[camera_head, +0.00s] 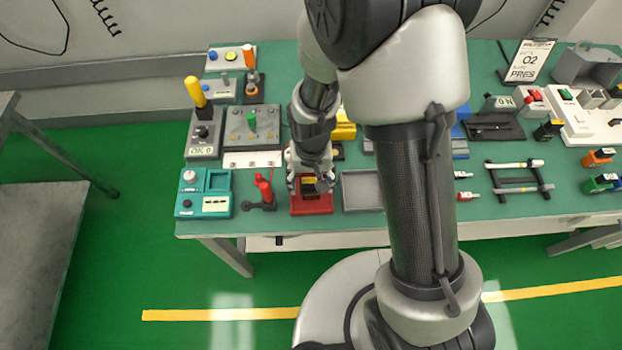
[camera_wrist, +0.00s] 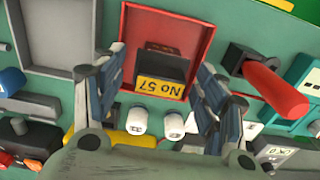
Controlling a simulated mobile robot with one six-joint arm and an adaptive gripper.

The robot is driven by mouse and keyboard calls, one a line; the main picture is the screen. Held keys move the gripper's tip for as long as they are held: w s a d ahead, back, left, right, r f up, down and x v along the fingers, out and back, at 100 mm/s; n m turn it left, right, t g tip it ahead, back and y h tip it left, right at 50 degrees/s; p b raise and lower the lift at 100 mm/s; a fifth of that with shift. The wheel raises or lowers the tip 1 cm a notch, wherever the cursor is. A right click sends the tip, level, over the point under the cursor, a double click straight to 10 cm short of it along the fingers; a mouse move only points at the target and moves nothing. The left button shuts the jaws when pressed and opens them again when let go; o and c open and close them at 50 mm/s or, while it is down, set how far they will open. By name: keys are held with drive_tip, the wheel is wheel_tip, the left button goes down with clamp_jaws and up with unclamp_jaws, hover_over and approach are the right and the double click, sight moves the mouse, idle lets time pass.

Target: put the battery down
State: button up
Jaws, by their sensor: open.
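The battery (camera_wrist: 160,88) is a dark block with a yellow label reading "No 57". It sits within the outline of a red tray (camera_wrist: 175,11) in the wrist view. In the head view the red tray (camera_head: 312,209) is at the table's front edge, with a bit of the dark and yellow battery (camera_head: 309,181) showing. My gripper (camera_wrist: 162,85) is open, with one finger on each side of the battery and gaps between. In the head view my gripper (camera_head: 311,184) is over the red tray and hides part of the battery. Whether the battery's underside touches the tray is hard to tell.
An empty grey tray (camera_head: 362,191) stands right of the red tray. A red-handled device (camera_head: 264,190) on a black base and a teal box (camera_head: 204,193) stand to the left. My arm hides the table's middle.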

drive_tip(key=shift+r, duration=0.1)
wheel_tip(320, 180, up, 12)
drive_tip(key=p, duration=0.3)
idle(0.3)
drive_tip(key=s+d+r+t, duration=0.2)
drive_tip(key=s+d+r, duration=0.3)
drive_tip(key=r, duration=0.5)
drive_tip(key=s+d+r+t, duration=0.2)
drive_tip(key=s+d+r, duration=0.4)
drive_tip(key=s+r, duration=0.2)
wheel_tip(320, 180, up, 2)
drive_tip(key=shift+s+r+t, duration=0.2)
drive_tip(key=shift+s+t, duration=0.1)
wheel_tip(320, 180, down, 4)
drive_tip(key=b, duration=0.3)
drive_tip(key=shift+r, duration=0.15)
